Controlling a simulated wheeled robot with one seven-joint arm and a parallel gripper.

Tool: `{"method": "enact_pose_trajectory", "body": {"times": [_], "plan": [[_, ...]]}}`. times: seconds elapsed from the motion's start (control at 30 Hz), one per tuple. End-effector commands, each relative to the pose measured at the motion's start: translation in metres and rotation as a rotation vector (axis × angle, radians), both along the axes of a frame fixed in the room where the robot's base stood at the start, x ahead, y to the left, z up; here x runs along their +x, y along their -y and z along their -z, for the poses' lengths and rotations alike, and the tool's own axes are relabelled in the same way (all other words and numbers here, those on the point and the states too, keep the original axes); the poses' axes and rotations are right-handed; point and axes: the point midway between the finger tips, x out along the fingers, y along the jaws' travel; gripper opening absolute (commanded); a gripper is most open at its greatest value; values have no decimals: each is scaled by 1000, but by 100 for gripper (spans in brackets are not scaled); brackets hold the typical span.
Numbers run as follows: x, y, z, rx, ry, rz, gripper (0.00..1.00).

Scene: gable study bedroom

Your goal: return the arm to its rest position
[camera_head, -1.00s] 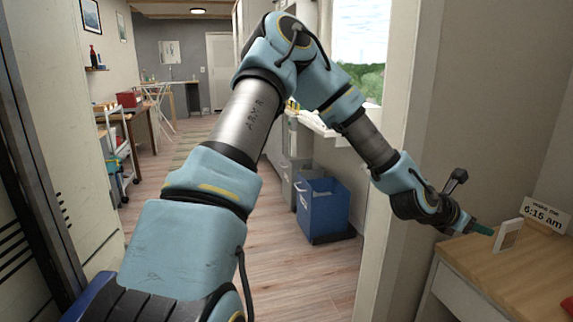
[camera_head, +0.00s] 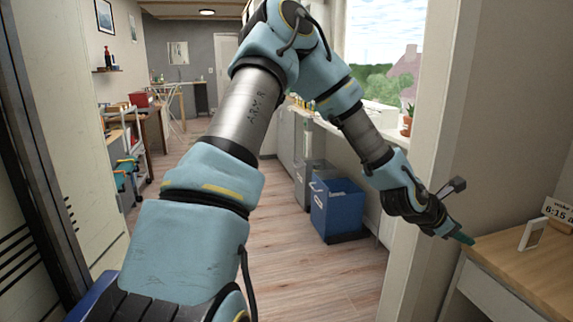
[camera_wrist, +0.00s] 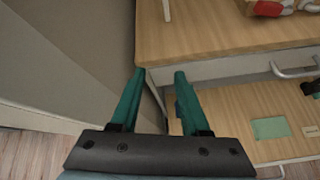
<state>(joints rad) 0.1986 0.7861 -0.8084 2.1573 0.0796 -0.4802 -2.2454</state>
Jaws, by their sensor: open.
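My arm reaches from the lower left of the head view up and over to the right. My gripper (camera_head: 462,238) is at its end, beside the near left edge of the wooden-topped desk (camera_head: 505,266). In the wrist view the two green fingers (camera_wrist: 159,74) are apart with nothing between them. They point toward the corner of the desk top (camera_wrist: 225,30). Whether they touch the desk cannot be told.
A white frame (camera_head: 533,234) and a time sign (camera_head: 560,214) stand on the desk. Below its top, a lower wooden surface, apparently an open drawer, holds a green card (camera_wrist: 271,128). A wall post (camera_head: 425,120) is close.

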Motion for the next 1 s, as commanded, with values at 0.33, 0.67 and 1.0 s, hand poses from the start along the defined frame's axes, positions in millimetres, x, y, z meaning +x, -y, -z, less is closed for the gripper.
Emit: {"method": "enact_pose_trajectory", "body": {"times": [0.33,0.67,1.0], "plan": [[27,-90,5,339,311,218,46],[44,-278,-26,875,621,719,46],[-11,-438,-84,1073,676,1286,46]]}}
